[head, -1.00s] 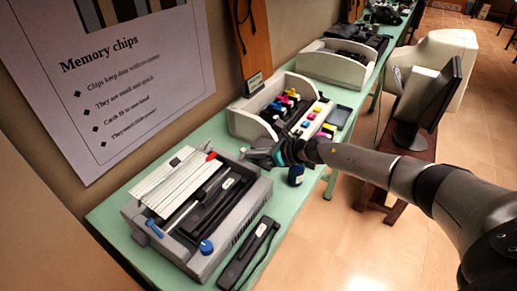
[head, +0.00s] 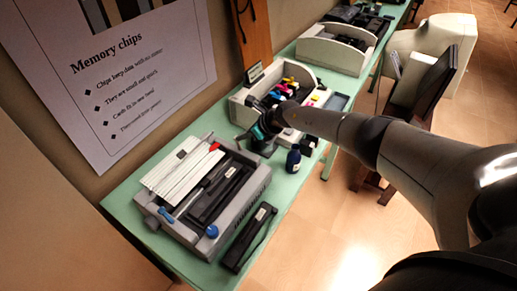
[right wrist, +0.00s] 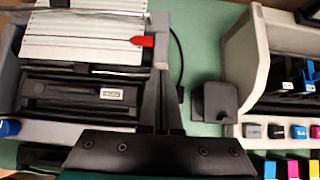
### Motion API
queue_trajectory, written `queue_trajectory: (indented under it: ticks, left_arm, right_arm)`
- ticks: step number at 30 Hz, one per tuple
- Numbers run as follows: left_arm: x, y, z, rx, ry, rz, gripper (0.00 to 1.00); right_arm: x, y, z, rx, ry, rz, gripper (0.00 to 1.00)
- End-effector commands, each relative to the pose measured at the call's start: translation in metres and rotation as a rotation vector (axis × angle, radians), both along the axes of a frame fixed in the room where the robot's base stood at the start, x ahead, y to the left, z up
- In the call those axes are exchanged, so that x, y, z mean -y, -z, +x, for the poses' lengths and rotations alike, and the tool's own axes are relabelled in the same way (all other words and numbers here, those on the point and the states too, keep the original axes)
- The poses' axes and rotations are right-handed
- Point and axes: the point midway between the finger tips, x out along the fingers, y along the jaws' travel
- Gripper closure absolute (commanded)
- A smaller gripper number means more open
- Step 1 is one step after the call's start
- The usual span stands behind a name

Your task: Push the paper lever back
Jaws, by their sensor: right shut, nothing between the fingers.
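A grey printer (head: 165,226) stands on the green table with white striped paper (head: 178,172) on top. A red-tipped lever (head: 214,146) sits at the paper's right edge; the red tip also shows in the right wrist view (right wrist: 142,41). A blue-tipped lever (head: 166,214) and a blue knob (head: 212,231) are at the printer's front. Which one is the paper lever is not marked. My right gripper (head: 244,138) is shut and empty, just right of the printer and apart from the red tip. Its fingers (right wrist: 165,90) show beside the printer's right side. My left gripper is out of view.
A white bin (head: 240,108) with coloured cartridges stands behind my right gripper. A dark blue bottle (head: 293,160) is near the table's right edge. A black cartridge (head: 248,238) lies in front of the printer. A poster hangs on the wall at left.

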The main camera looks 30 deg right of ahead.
Motion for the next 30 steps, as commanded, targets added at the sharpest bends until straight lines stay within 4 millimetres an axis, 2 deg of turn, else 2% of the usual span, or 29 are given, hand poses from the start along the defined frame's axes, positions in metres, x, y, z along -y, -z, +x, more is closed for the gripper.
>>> queue_trajectory:
  ticks: [3, 11, 22, 30]
  left_arm:
    - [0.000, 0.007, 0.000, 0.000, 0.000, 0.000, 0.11]
    - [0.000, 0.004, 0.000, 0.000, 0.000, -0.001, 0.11]
    - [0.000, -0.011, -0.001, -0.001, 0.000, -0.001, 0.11]
    - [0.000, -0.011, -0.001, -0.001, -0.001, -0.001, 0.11]
  right_arm:
    - [-0.004, 0.001, 0.007, 0.000, 0.000, 0.000, 1.00]
    - [-0.003, -0.001, 0.005, -0.001, 0.000, -0.001, 1.00]
    - [-0.003, -0.017, 0.005, -0.001, 0.000, -0.001, 1.00]
    - [-0.003, -0.016, 0.005, -0.001, 0.000, -0.001, 1.00]
